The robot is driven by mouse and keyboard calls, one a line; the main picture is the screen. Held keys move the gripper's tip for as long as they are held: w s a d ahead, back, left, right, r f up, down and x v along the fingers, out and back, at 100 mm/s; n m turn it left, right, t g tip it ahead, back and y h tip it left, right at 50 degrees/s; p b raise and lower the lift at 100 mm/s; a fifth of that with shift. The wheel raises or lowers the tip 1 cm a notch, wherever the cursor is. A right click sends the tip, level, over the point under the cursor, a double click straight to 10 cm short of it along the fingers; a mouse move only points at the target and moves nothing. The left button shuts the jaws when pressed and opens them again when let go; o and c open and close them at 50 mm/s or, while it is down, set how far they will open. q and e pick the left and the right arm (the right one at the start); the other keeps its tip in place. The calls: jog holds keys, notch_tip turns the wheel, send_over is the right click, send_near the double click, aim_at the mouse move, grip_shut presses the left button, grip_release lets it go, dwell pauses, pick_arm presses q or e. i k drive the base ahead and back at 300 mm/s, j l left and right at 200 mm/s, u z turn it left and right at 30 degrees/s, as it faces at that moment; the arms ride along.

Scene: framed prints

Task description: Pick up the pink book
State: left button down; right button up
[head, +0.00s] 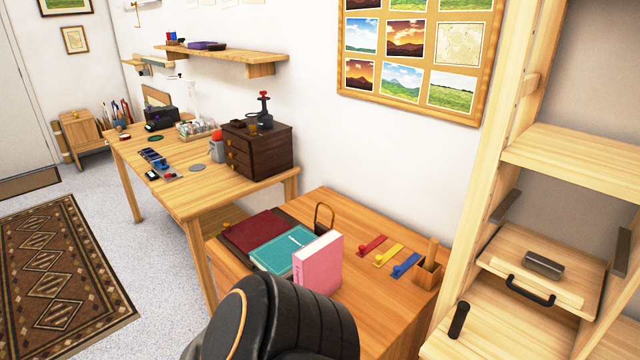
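The pink book (318,265) stands upright on the wooden desk (350,312) in the lower middle of the head view. The black chair back (285,318) stands in front and hides part of the desk and the area just below the pink book. Neither of my grippers shows in this view.
Red, yellow and blue pieces (388,257) and a wooden holder (428,274) are on the desk right of the book. A wooden shelf unit (560,160) stands at the right. A longer table (190,190) with a dark drawer box (257,150) is behind left.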

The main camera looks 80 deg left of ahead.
aim_at(317, 266)
jog(key=u, duration=2.6)
jog(key=i+j+z, duration=0.1)
jog(key=z, duration=0.4)
jog(key=j+z, duration=0.9)
jog(key=j, duration=0.35)
jog(key=k+j, duration=0.1)
jog(key=j, duration=0.35)
jog(key=k+j+z, duration=0.15)
jog(key=j, duration=0.3)
